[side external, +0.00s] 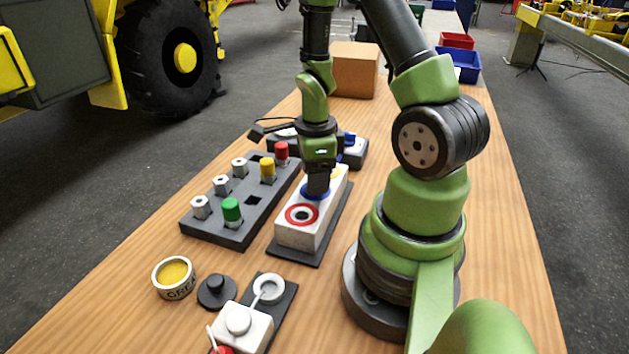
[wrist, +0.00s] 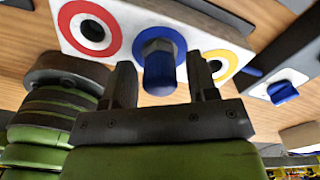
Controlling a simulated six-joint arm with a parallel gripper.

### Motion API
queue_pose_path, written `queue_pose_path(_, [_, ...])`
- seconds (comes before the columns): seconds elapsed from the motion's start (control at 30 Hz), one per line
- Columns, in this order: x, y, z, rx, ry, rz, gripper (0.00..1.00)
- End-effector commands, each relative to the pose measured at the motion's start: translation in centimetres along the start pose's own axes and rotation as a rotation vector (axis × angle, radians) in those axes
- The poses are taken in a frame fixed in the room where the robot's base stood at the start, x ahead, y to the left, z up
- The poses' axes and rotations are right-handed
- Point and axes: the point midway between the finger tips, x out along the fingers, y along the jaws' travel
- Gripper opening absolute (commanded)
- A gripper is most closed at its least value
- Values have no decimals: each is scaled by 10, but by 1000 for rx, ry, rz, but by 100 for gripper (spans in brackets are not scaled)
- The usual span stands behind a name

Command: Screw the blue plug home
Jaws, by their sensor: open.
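The blue plug (wrist: 160,74) has a blue cylindrical head and a grey hex collar. It stands in the blue-ringed hole (wrist: 178,42) of the white block (wrist: 118,25), which also shows in the side view (side external: 291,236). My gripper (wrist: 161,62) is open, with one finger on each side of the plug and visible gaps to it. How deep the plug sits is hard to tell. In the side view my gripper (side external: 317,190) points down over the blue ring and hides the plug.
A red-ringed hole (side external: 301,214) and a yellow-ringed hole (wrist: 222,67) flank the blue one. A dark rack (side external: 215,232) beside the block holds green, yellow and red plugs and several hex pieces. A grease tub (side external: 174,278) and a white fixture (side external: 243,325) stand nearer the camera.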

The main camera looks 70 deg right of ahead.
Motion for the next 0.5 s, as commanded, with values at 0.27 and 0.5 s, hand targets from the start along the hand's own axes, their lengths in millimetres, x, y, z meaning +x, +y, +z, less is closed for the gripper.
queue_pose_path(0.27, [0,0,0,-25,0,0,53])
queue_pose_path(0.5, [0,0,0,-284,0,0,53])
